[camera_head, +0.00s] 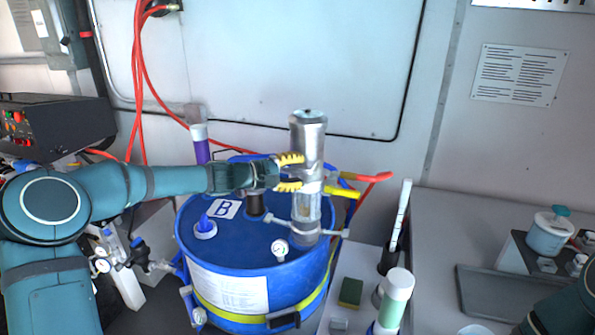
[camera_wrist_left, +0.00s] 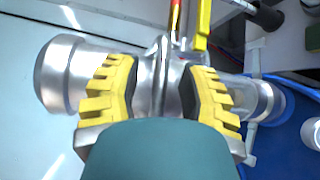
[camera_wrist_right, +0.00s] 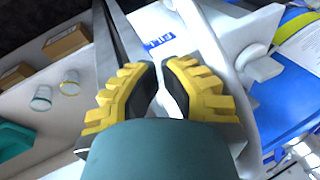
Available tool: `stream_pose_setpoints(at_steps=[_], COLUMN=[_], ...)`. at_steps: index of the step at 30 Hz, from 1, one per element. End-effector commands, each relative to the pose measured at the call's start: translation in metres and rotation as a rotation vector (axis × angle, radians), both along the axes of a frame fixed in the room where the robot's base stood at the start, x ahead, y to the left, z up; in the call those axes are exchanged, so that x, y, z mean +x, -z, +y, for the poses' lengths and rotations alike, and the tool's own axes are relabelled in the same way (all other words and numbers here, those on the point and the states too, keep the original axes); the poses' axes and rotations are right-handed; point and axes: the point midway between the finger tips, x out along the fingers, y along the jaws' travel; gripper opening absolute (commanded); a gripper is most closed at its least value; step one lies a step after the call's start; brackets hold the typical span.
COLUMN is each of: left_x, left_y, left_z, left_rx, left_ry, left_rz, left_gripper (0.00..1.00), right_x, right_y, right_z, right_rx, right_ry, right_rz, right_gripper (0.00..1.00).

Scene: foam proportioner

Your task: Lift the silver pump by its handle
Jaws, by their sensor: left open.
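The silver pump (camera_head: 311,145) stands upright on the blue drum (camera_head: 260,258), with a transparent lower section. It lies sideways in the left wrist view (camera_wrist_left: 85,75). My left gripper (camera_head: 290,172) reaches in from the left at the pump's middle. Its yellow fingers are open, one above the other in the head view. In the left wrist view my left gripper (camera_wrist_left: 163,80) has a gap between its fingers, with the pump's narrow silver flange showing there. Contact cannot be told. My right gripper (camera_wrist_right: 161,68) is away from the pump; its fingertips are close together with a narrow gap.
A yellow lever (camera_head: 343,191) and a red hose end (camera_head: 372,177) stick out right of the pump. A green-and-white bottle (camera_head: 394,300) and a sponge (camera_head: 351,292) are at the right. A counter (camera_head: 430,235) extends right.

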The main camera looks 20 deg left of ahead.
Motion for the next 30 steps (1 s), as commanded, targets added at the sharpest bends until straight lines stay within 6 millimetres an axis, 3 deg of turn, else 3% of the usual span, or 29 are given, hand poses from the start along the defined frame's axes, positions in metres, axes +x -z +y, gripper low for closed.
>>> stream_pose_setpoints(at_steps=[1,3,15,17,24,30], left_x=[0.0,0.0,0.0,0.0,0.001,0.0], left_y=[0.0,0.0,-0.004,-0.014,-0.077,-0.1], left_z=[0.0,0.0,0.0,0.0,-0.001,-0.001], left_rx=[0.0,0.0,0.0,0.001,0.001,-0.002], left_ry=[0.0,0.0,0.0,0.0,-0.001,0.0], left_rz=[0.0,0.0,-0.001,-0.004,-0.009,-0.006], left_gripper=[0.2,0.0,0.0,0.0,0.0,0.0], right_x=[0.0,0.0,0.0,0.0,-0.001,-0.001], right_y=[0.0,0.0,-0.002,-0.006,-0.033,-0.042], right_z=[0.0,0.0,0.0,0.0,-0.001,-0.002], right_rx=[0.0,0.0,0.0,0.0,0.005,0.007], right_ry=[0.0,0.0,0.0,0.0,-0.001,0.0], right_rz=[0.0,0.0,0.0,0.0,-0.001,0.0], right_gripper=[0.0,0.0,0.0,0.0,0.0,0.0])
